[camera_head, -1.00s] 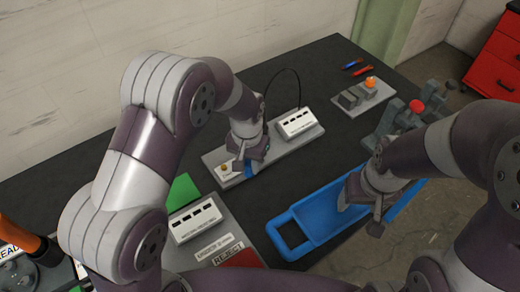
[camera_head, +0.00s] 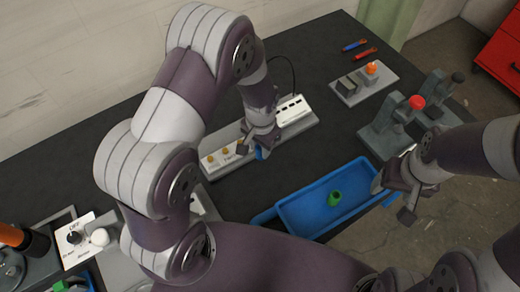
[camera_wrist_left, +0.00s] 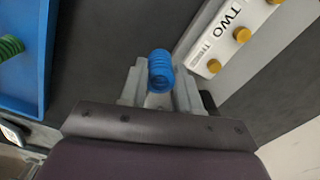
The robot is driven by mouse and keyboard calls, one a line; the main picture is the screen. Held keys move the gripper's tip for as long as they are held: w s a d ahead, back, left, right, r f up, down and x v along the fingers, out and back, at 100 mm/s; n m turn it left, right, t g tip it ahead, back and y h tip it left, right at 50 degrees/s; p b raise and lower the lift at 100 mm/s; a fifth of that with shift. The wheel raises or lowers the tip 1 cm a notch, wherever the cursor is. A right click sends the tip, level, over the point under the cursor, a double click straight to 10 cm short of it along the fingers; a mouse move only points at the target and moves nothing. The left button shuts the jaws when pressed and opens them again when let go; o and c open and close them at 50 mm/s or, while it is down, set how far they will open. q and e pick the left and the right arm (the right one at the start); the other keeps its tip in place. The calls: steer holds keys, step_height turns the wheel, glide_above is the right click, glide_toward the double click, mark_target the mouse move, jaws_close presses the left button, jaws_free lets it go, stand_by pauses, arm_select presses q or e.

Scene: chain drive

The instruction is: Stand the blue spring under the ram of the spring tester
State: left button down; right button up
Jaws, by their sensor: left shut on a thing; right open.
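My left gripper (camera_head: 259,147) is shut on the blue spring (camera_wrist_left: 160,68). In the left wrist view the spring stands out between the fingers; in the head view only a small blue bit (camera_head: 259,154) shows below the gripper. It is near the front edge of the grey board with yellow knobs. A grey press-like device with a red knob (camera_head: 417,103), seemingly the spring tester, stands at the right of the table, well away from the spring. Its ram is too small to make out. My right gripper (camera_head: 393,201) is open and empty near the blue tray's right end.
The blue tray (camera_head: 275,209) holds a green spring (camera_head: 334,198). The grey board (camera_head: 218,170) carries yellow knobs and a white box (camera_head: 294,108). A small plate with an orange knob (camera_head: 371,68) and two pens (camera_head: 360,48) lie behind. Black table between board and tester is clear.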

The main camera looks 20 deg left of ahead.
mark_target(260, 155)
arm_select(q)
step_height(260, 155, down, 3)
steer(key=shift+s+p, duration=0.1)
steer(key=shift+p, duration=0.25)
steer(key=shift+f, duration=0.35)
steer(key=shift+a, duration=0.1)
steer(key=shift+f, duration=0.15)
steer(key=shift+f, duration=0.1)
steer(key=c, duration=1.1)
jaws_free()
